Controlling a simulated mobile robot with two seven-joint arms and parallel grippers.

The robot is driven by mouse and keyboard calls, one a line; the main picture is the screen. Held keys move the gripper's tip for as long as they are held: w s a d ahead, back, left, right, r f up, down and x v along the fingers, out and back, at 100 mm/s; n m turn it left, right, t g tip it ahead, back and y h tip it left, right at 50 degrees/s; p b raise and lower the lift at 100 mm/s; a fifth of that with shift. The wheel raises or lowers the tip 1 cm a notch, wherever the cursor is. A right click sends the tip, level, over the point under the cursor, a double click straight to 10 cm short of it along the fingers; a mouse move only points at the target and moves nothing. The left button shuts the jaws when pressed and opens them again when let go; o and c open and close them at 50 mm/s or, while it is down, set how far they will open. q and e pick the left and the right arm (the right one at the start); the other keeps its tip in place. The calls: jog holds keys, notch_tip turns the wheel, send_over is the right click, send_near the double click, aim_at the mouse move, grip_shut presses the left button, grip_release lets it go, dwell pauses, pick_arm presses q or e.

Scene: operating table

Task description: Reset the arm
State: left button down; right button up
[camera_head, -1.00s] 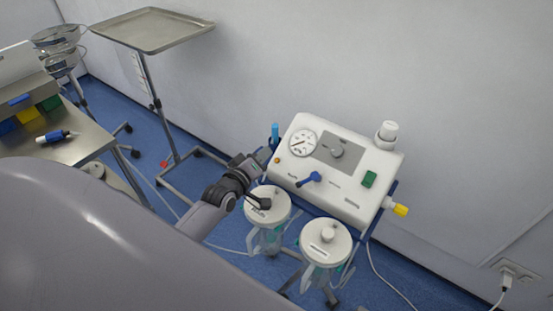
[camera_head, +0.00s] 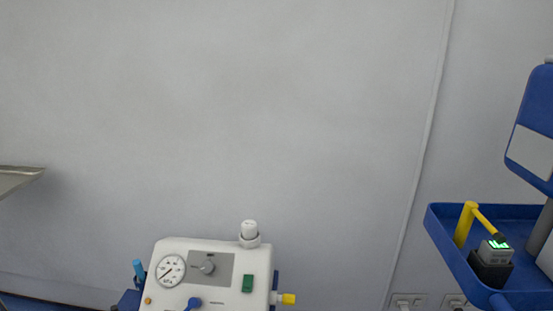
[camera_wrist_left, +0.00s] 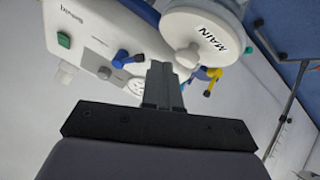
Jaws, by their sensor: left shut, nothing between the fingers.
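My left gripper (camera_wrist_left: 164,75) shows in the left wrist view, shut and empty, with its fingers together. It is beside a round white canister lid marked MAIN (camera_wrist_left: 190,28), in front of the white suction unit (camera_wrist_left: 95,20). I cannot tell whether it touches the lid. In the head view the upper part of the suction unit (camera_head: 225,264) stands at the bottom, with a gauge, a blue lever and a green switch. Neither arm shows in the head view now, and my right gripper is not in view.
A blue tray (camera_head: 435,235) holding a yellow-handled device (camera_head: 492,258) stands at the right. A metal tray edge (camera_head: 18,178) shows at the far left. Wall sockets (camera_head: 408,301) are low on the wall. The wall between is bare. A metal stand (camera_wrist_left: 285,110) shows in the wrist view.

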pick_arm(q)
jog(key=s+d+r+m+g, duration=0.2)
jog(key=s+m+g, duration=0.1)
jog(key=s, duration=0.7)
jog(key=s+d+r+m+g, duration=0.1)
jog(key=s+r+m+g, duration=0.2)
jog(key=s, duration=0.7)
jog(key=w+d+f+t+h, duration=0.1)
jog(key=w+d+f+t, duration=0.2)
jog(key=w+f+t, duration=0.3)
notch_tip(320, 180, down, 5)
jog(key=shift+w+r+m, duration=0.1)
jog(key=shift+w+m, duration=0.2)
jog(key=shift+w, duration=0.1)
jog(key=shift+d, duration=0.1)
